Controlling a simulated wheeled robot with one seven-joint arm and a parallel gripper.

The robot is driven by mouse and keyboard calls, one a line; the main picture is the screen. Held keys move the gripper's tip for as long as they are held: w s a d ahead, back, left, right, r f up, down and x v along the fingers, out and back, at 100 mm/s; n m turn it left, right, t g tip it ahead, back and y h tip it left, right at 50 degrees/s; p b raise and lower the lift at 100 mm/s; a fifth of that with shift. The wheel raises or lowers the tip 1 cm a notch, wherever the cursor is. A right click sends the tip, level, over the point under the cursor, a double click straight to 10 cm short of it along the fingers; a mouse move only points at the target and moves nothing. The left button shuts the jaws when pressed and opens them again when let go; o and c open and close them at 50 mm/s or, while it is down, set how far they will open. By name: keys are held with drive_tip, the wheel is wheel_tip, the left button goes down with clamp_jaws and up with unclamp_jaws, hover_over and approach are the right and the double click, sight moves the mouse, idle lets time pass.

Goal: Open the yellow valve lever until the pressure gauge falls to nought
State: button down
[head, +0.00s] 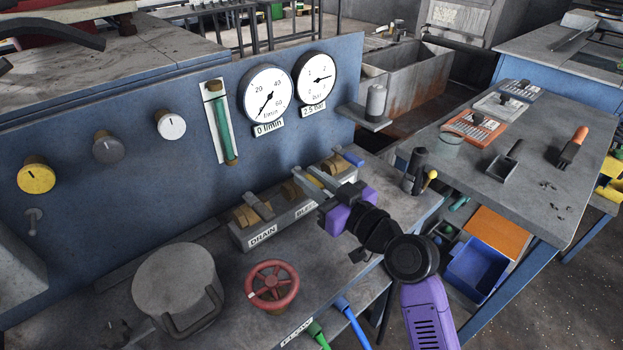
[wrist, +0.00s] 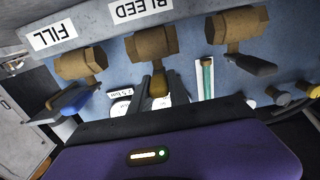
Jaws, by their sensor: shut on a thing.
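The yellow valve lever (wrist: 160,86) sits on the middle brass valve (wrist: 152,42), by the BLEED label (wrist: 140,8). My gripper (wrist: 159,90) is shut on it, one finger on each side. In the head view my gripper (head: 322,181) reaches the valve block from the right and hides most of the lever. The pressure gauge (head: 314,92) is the right-hand dial on the blue panel. Its needle points right, well off nought, and the label (head: 314,109) under it reads 2.5 bar.
The blue FILL lever (head: 350,157) and the dark DRAIN lever (head: 259,206) flank the held one closely. The flow gauge (head: 265,106) reads 0 l/min. A red handwheel (head: 272,285) and a grey round lid (head: 172,275) stand on the bench in front.

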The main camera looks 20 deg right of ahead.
drive_tip(key=b, duration=0.2)
drive_tip(key=shift+w+d+f+n+y+b, duration=0.15)
drive_tip(key=shift+d+f+n+y+b, duration=0.15)
drive_tip(key=shift+y, duration=0.1)
drive_tip(key=shift+d+n+g+y+b, duration=0.1)
drive_tip(key=shift+n+g+y+b, duration=0.5)
drive_tip(key=shift+b, duration=0.55)
drive_tip(key=y+b, duration=0.1)
drive_tip(key=n+g+y+b, duration=0.1)
drive_tip(key=n+y+b, duration=0.1)
drive_tip(key=b, duration=0.1)
drive_tip(key=shift+w+d+r+g, duration=0.1)
drive_tip(key=shift+w+d+g, duration=0.2)
drive_tip(key=shift+d, duration=0.1)
drive_tip(key=shift+r+n+g+y+b, duration=0.2)
drive_tip(key=shift+n+g+y+b, duration=0.3)
drive_tip(key=shift+y, duration=0.2)
drive_tip(key=c, duration=1.2)
unclamp_jaws()
drive_tip(key=shift+c, duration=0.2)
